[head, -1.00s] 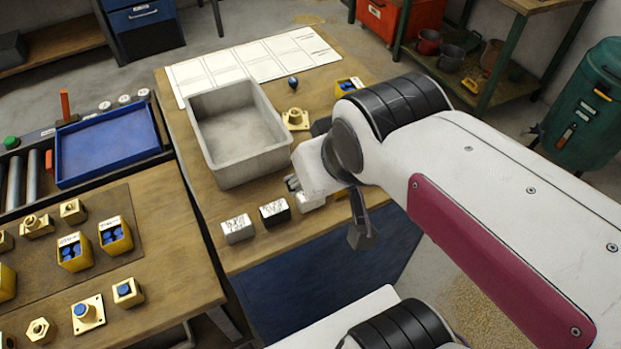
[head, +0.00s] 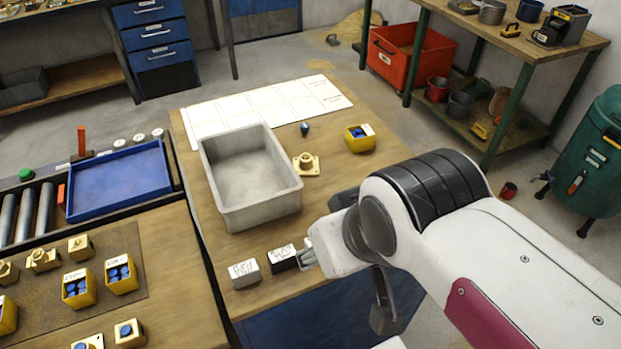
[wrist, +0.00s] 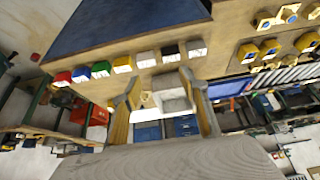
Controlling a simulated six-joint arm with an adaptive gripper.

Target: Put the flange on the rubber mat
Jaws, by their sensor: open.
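A brass flange (head: 306,164) with a raised round hub lies on the wooden table, just right of the grey bin. The brown mat (head: 134,242) on the left bench appears to be the rubber mat; brass parts and yellow boxes with blue contents stand on it. In the wrist view my gripper (wrist: 160,82) is open, with nothing held between the spread fingers.
The grey bin (head: 286,204) stands between my gripper and the left bench. A blue tray (head: 120,182) lies at left. A yellow box (head: 358,144) and a dark blue pointed piece (head: 304,129) are beyond the flange.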

